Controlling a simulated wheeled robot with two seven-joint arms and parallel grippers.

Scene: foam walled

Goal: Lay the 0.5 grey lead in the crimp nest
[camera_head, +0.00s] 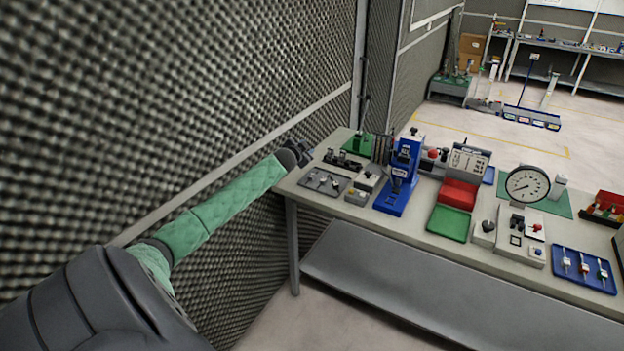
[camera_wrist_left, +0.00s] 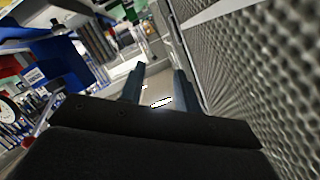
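My left gripper (camera_head: 300,152) is at the left end of the bench, beside the foam wall. In the left wrist view its two fingers (camera_wrist_left: 160,76) stand apart, with a small white patch beyond the gap that I cannot identify. A blue press (camera_head: 401,172) stands on the bench, right of the gripper; its nest is too small to make out. A dark grey plate (camera_head: 323,182) with small items lies just in front of the gripper. I cannot pick out the 0.5 grey lead for certain in either view. My right gripper is not in view.
The bench (camera_head: 400,221) carries a green tray (camera_head: 449,223), a red bin (camera_head: 458,193), a round dial gauge (camera_head: 527,185) and a blue tray (camera_head: 583,269) with several items. The foam wall (camera_head: 180,90) runs close along my left arm.

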